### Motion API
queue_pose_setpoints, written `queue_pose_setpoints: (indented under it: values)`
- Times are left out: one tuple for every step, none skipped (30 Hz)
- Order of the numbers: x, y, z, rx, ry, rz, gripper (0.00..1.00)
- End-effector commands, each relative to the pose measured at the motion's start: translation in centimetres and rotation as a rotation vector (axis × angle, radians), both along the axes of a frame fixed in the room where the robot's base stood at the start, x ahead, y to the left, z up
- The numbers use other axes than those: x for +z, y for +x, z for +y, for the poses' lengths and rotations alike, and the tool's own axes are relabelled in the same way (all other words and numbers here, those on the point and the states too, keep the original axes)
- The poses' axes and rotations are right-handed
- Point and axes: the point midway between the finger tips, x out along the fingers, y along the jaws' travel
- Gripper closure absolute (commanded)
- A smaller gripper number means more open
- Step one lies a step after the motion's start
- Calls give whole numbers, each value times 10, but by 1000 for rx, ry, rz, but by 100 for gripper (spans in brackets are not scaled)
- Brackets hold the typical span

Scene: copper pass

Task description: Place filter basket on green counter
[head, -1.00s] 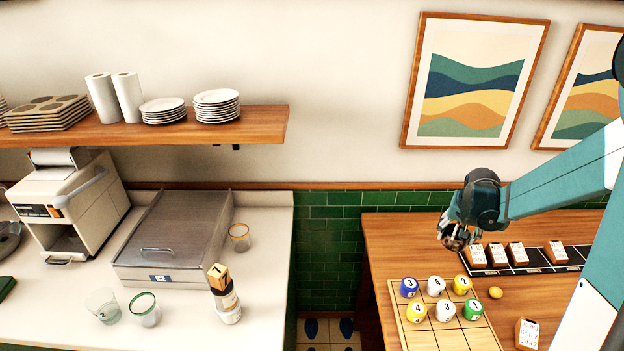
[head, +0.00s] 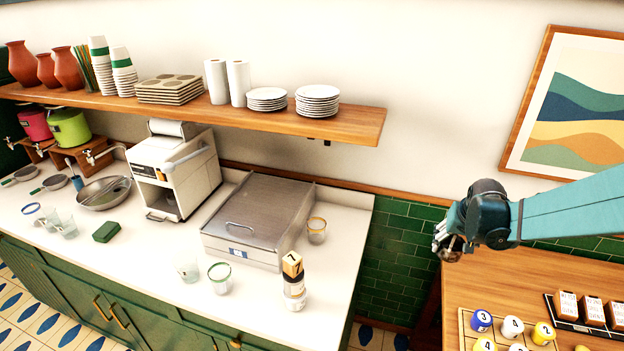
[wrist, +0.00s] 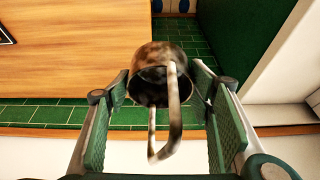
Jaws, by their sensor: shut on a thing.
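The filter basket (wrist: 155,68) is a mottled brown metal cup with a looped handle, held between the two fingers of my gripper (wrist: 160,80) in the wrist view. In the head view my gripper (head: 448,242) is in the air, above the left edge of the wooden table. The basket (head: 452,255) shows there as a small dark brown shape, mostly hidden by the fingers. The green counter (head: 130,272), with a white top and green cabinet fronts, stands to the left, apart from my gripper.
The counter carries a steel ice bin (head: 258,215), a white machine (head: 175,170), glasses, a stacked pile (head: 293,280), a green block (head: 106,232) and a pan (head: 103,193). A shelf (head: 350,122) hangs above. A gap separates counter and wooden table (head: 480,290). The counter's front-left top has clear room.

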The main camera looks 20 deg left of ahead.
Motion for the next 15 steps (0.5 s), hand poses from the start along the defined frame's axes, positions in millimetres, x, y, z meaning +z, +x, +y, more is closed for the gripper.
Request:
queue_pose_setpoints:
  values:
    - [1, -1, 17, 27, 0, 0, 62]
    - [1, -1, 26, 42, 0, -1, 62]
    - [2, -2, 38, 62, 1, 0, 62]
    - [2, -3, 47, 78, 1, 0, 62]
    - [3, -4, 56, 93, 0, -1, 62]
    - [3, -5, 67, 113, 1, -1, 62]
    - [4, -6, 77, 128, 2, -1, 62]
    - [4, -7, 85, 142, 1, -1, 62]
    - [5, -9, 97, 162, 2, -2, 62]
    - [5, -10, 106, 178, 1, -2, 62]
    - [5, -12, 114, 193, 0, -2, 62]
    - [6, -14, 126, 213, 1, -3, 62]
    - [6, -15, 134, 227, 0, -3, 62]
    - [7, -17, 143, 242, 1, -2, 62]
    - [7, -20, 155, 263, 0, -2, 62]
